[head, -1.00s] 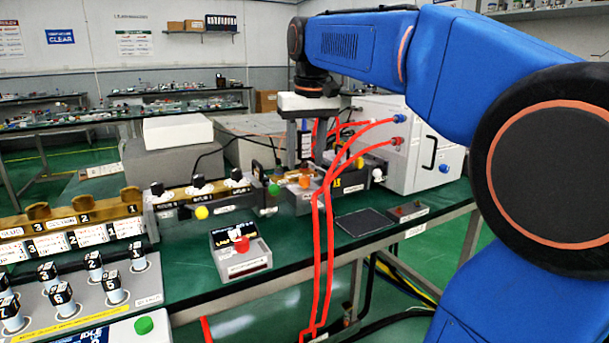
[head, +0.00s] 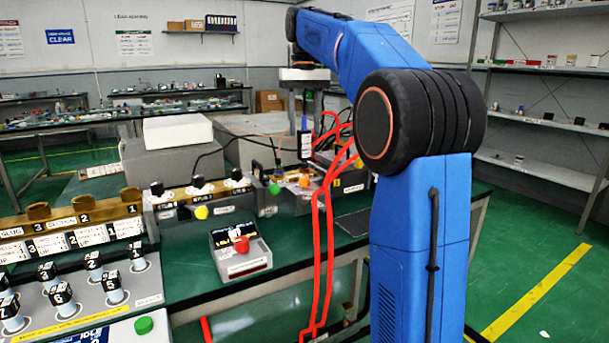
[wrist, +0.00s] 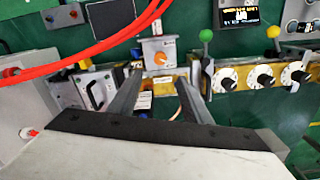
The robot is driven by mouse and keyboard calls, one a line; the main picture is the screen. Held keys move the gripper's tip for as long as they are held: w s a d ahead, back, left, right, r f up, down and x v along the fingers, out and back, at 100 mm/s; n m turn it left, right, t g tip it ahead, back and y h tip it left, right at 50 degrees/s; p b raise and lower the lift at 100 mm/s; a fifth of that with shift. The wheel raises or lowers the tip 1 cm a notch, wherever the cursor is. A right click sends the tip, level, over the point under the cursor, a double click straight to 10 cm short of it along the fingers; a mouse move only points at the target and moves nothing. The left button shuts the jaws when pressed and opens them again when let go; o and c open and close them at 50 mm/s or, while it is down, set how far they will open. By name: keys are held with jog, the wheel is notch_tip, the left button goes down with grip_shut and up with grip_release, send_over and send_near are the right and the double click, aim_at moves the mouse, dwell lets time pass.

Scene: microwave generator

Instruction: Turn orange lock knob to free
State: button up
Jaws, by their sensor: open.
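The orange lock knob (head: 305,181) sits on a grey block among the bench fixtures, right of the green knob. In the wrist view the orange knob (wrist: 159,58) shows on a pale plate, just beyond and between my fingertips. My gripper (wrist: 161,78) is open, with a finger on each side and nothing held. The fingers do not touch the knob in the wrist view. In the head view, my gripper's pale body is above the fixtures. Its fingertips are hard to make out there.
Red cables (head: 322,230) loop in front of the fixtures and cross the wrist view's upper left. A green ball knob (wrist: 206,36) stands right of the orange one, near several black dials. A box with a red button (head: 241,245) sits at the bench front.

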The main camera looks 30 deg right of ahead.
aim_at(304, 177)
notch_tip(304, 177, down, 15)
jog(key=shift+r, duration=0.1)
dwell(0.4)
jog(key=c, duration=1)
